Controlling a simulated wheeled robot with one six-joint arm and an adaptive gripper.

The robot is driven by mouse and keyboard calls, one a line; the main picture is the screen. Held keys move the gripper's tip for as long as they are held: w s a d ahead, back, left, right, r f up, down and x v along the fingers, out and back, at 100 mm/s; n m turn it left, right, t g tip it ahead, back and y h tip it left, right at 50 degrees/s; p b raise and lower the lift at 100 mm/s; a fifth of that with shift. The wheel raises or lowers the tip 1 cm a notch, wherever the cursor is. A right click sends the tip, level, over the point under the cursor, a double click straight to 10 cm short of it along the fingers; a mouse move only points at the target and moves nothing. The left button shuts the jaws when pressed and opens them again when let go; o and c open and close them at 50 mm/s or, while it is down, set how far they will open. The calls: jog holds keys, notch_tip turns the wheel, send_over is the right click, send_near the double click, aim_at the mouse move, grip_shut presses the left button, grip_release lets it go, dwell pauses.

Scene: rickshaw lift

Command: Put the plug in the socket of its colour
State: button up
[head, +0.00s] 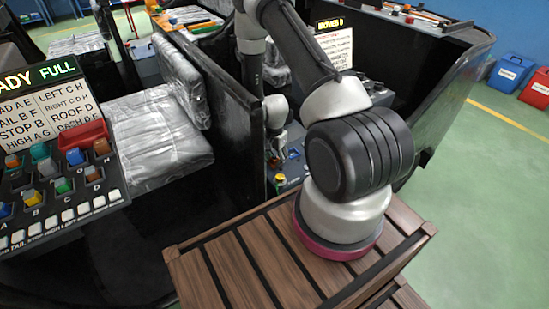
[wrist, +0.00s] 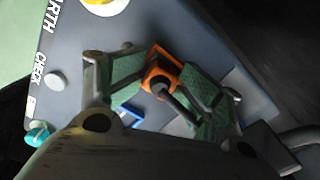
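An orange block with a dark, round cable-like stem (wrist: 160,80) shows in the wrist view, on or just above the grey panel (wrist: 75,65). I cannot tell whether it is a plug alone or a plug at a socket. My gripper (wrist: 163,82) has its two green-padded fingers on either side of the block, close to it. Whether the pads press on it cannot be told. A blue piece (wrist: 131,113) lies just below the block, partly hidden by a finger. In the head view my gripper (head: 275,160) is low over the panel, small and mostly hidden.
A yellow round part (wrist: 104,4) and a teal part (wrist: 37,134) are on the panel. In the head view a dark partition (head: 225,125) stands left of my gripper, beside a seat (head: 155,135). A button console (head: 60,185) is at left. A slatted wooden platform (head: 240,265) is in front.

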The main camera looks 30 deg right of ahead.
notch_tip(320, 180, up, 14)
jog(key=f, duration=0.1)
notch_tip(320, 180, up, 11)
jog(key=n, duration=0.2)
send_over(274, 156)
jog(key=s+a+r+n+t, duration=0.1)
jog(key=s+r+n, duration=0.15)
jog(key=r, duration=0.45)
jog(key=s+a+r+n+t, duration=0.1)
jog(key=s+a+r+n, duration=0.15)
jog(key=r, duration=0.55)
jog(key=s+r+n+t, duration=0.1)
jog(key=s+r+n, duration=0.2)
jog(key=s+r, duration=0.3)
jog(key=s+a+r+n+t, duration=0.1)
jog(key=s+r+n, duration=0.2)
jog(key=s, duration=0.9)
jog(key=v, duration=0.3)
jog(key=shift+w+a+r, duration=0.15)
jog(key=shift+a+r, duration=0.05)
jog(key=shift+r, duration=0.05)
